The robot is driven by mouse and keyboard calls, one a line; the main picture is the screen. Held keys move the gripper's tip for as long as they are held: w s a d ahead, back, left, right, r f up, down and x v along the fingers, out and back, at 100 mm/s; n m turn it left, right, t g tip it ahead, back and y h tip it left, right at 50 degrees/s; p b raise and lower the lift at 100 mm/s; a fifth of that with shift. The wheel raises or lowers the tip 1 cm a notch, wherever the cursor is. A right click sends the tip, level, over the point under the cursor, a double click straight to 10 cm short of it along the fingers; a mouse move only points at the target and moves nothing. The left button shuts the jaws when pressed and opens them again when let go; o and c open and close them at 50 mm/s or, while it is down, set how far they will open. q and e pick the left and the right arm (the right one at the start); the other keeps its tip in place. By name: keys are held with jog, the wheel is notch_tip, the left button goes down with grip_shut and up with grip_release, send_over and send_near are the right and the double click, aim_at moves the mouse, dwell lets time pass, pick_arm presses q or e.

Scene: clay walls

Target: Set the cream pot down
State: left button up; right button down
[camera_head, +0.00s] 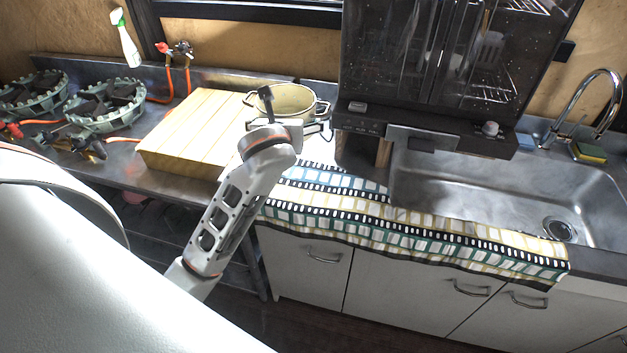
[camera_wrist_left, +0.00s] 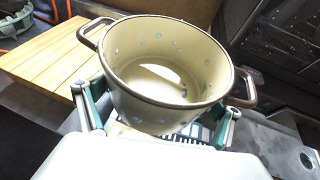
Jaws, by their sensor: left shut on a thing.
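The cream pot (camera_head: 290,97) with a dark rim and two side handles is upright beside the right end of the wooden board, at the back of the counter. In the left wrist view the pot (camera_wrist_left: 160,75) is empty inside and slightly tilted in the picture. My left gripper (camera_head: 285,122) has its fingers on both sides of the pot, also in the wrist view (camera_wrist_left: 155,103). The pot's base is hidden, so I cannot tell whether it touches the surface below. My right gripper is not in view.
A wooden board (camera_head: 190,127) lies left of the pot, with green gas burners (camera_head: 105,104) farther left. A dark oven-like appliance (camera_head: 435,65) stands close on the right. A patterned towel (camera_head: 400,219) covers the counter front. The sink (camera_head: 490,185) is at right.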

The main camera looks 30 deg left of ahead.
aim_at(290, 183)
pick_arm(q)
jog(key=shift+w+a+r, duration=0.25)
jog(key=shift+r, duration=0.2)
jog(key=shift+a+f, duration=0.1)
jog(key=shift+f, duration=0.2)
notch_tip(290, 183, down, 19)
jog(key=shift+w+f, duration=0.1)
jog(key=o, duration=1.8)
jog(key=shift+f, duration=0.2)
